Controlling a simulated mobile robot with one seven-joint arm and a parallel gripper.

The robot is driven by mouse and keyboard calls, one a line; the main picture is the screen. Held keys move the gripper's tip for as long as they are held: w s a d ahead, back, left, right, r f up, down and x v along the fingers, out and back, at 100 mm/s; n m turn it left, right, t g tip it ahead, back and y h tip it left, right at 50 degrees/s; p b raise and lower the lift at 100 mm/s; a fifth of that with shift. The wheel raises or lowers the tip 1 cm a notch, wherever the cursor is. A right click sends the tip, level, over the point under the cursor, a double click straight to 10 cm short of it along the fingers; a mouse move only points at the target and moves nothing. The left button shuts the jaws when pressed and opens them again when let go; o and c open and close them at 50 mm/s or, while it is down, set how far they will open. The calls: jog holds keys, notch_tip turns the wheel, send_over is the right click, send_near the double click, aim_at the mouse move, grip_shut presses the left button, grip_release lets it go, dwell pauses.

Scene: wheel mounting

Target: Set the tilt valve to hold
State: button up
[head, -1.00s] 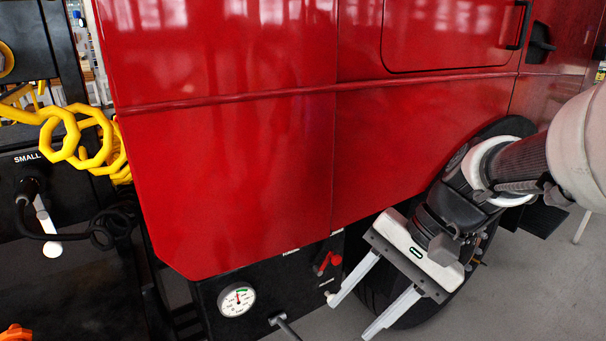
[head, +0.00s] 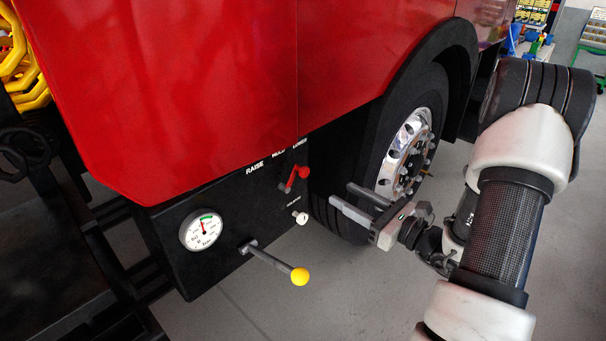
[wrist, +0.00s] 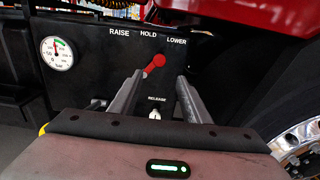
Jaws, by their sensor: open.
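The tilt valve is a red lever (head: 294,179) on the black panel (head: 230,195) below the red cab. It also shows in the wrist view (wrist: 156,64), its red knob slanting up and right toward the LOWER label. The RAISE, HOLD and LOWER labels stand in a row above it, with HOLD in the middle. My gripper (head: 343,195) is open and empty, to the right of the lever, its fingers pointing at the panel. In the wrist view the lever appears between and beyond the fingertips (wrist: 160,78), and I see no contact.
A white RELEASE knob (head: 301,218) sits just below the lever. A rod with a yellow ball (head: 299,276) juts out from the panel, left of my gripper. A round gauge (head: 203,229) is on the panel's left. The wheel (head: 405,150) stands close behind my gripper.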

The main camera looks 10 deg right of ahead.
aim_at(306, 174)
jog(key=b+x, duration=0.1)
jog(key=x, duration=1.4)
jog(key=shift+f, duration=0.1)
